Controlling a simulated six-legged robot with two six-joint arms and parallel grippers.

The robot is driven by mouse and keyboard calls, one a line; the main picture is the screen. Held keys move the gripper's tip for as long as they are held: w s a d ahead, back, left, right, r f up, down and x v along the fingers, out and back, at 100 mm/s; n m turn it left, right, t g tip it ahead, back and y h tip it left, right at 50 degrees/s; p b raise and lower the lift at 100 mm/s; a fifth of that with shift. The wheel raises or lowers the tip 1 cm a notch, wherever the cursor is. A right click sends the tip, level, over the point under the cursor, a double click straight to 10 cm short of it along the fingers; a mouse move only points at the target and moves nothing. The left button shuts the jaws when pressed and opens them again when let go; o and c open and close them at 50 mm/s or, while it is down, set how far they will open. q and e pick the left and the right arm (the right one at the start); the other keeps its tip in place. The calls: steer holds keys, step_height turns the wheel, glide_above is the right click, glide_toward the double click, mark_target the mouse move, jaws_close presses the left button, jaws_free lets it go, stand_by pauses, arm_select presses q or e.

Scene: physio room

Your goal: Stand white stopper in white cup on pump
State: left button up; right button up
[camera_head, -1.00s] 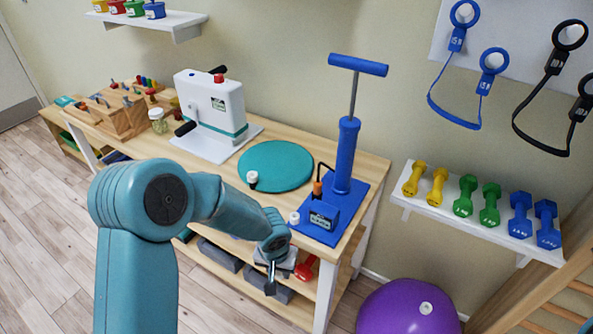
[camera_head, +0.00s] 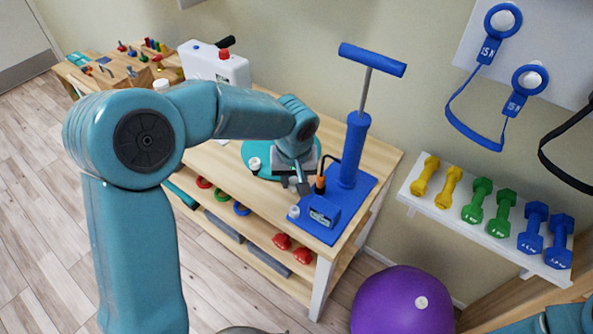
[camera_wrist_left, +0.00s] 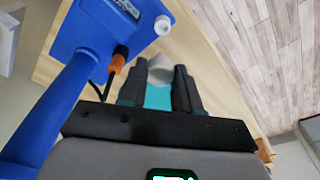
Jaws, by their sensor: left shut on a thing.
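The blue pump (camera_head: 348,172) stands on its flat blue base at the right end of the wooden bench. A small white cup (camera_head: 293,212) sits at the front left corner of that base; it also shows in the wrist view (camera_wrist_left: 162,25). My left gripper (camera_head: 301,186) is just left of the pump, above and behind the cup. In the wrist view it is shut on a whitish rounded piece, seemingly the white stopper (camera_wrist_left: 160,68), partly hidden between the dark fingers. The stopper is apart from the cup. My right gripper is out of view.
A teal disc (camera_head: 250,150) lies behind my left gripper, with a small white-topped dark piece (camera_head: 254,163) on it. An orange-collared black hose (camera_head: 320,184) rises beside the pump. A purple ball (camera_head: 390,310) and a dumbbell shelf (camera_head: 440,212) are right.

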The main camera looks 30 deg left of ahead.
arm_select(q)
steer(key=shift+s+d+f+b, duration=0.2)
steer(key=shift+f+b, duration=0.1)
steer(key=shift+f, duration=0.1)
steer(key=f+b, duration=0.2)
steer(key=f, duration=0.2)
steer(key=shift+a+f, duration=0.1)
steer(key=shift+a, duration=0.1)
steer(key=shift+d+f+b, duration=0.15)
steer(key=shift+f+b, duration=0.4)
steer(key=shift+f, duration=0.35)
steer(key=shift+r, duration=0.1)
steer(key=shift+b, duration=0.35)
